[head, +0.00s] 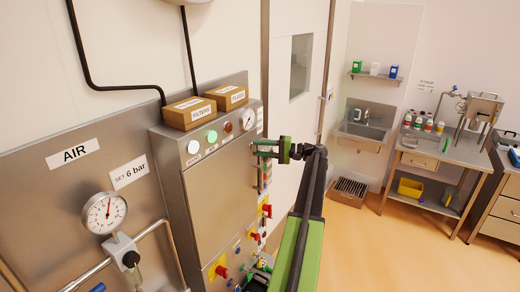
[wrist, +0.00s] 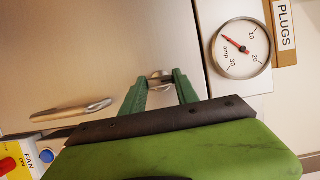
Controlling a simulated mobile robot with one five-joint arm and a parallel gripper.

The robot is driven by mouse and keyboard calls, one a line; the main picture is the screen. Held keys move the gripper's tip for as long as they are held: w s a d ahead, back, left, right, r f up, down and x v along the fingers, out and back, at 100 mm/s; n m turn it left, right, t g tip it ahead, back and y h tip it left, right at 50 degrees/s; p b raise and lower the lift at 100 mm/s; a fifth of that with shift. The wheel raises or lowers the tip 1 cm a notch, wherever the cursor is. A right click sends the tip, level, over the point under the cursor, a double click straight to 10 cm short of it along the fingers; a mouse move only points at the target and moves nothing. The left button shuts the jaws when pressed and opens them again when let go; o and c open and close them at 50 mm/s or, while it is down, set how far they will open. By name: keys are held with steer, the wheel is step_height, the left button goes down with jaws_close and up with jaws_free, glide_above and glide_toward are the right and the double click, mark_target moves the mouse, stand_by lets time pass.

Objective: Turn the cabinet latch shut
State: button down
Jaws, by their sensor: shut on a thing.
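The cabinet (head: 222,180) is a grey steel box on the left wall in the head view. Its flat door (wrist: 90,50) fills much of the wrist view. The latch (wrist: 160,77) is a small shiny metal piece at the door's edge, partly hidden by the fingers. My gripper (wrist: 158,84) has its two green fingers on either side of the latch and is shut on it. In the head view my gripper (head: 262,148) is at the cabinet front, and the latch is hidden there. The latch's exact angle is hard to tell.
A metal door handle (wrist: 70,112) lies left of the fingers in the wrist view. An amp gauge (wrist: 243,48) is close on the right. Red rotary switches (head: 266,210) sit lower on the cabinet. The floor (head: 350,245) to the right is clear.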

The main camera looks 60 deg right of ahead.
steer(key=c, duration=0.9)
jaws_free()
steer(key=v, duration=1.7)
steer(key=shift+s, duration=0.25)
steer(key=shift+d, duration=0.1)
